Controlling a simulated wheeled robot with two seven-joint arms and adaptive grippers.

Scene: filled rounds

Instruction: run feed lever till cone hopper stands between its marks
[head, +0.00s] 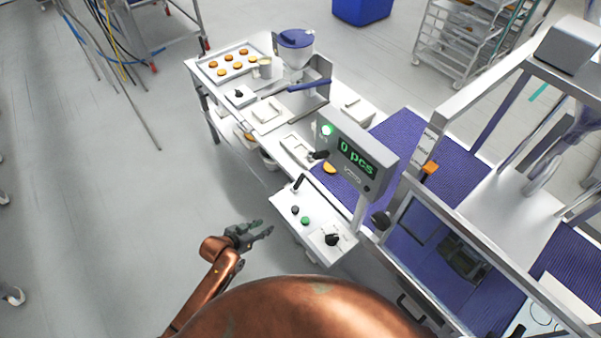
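The cone hopper (297,52) stands at the back of the white bench, with a blue lid on top and a pale cone below. Its marks and fill level are too small to make out. A blue-handled bar (309,86) sticks out beside the hopper's foot. A black lever (299,183) stands up from the white control box nearer me. I cannot tell which is the feed lever. My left gripper (268,230) is over the floor, left of the control box and apart from it. It looks open and empty. My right gripper is out of view.
The control box (318,243) has buttons and a black knob. A tray (211,69) holds several round pieces. A blue conveyor (437,150) and metal frame stand right.

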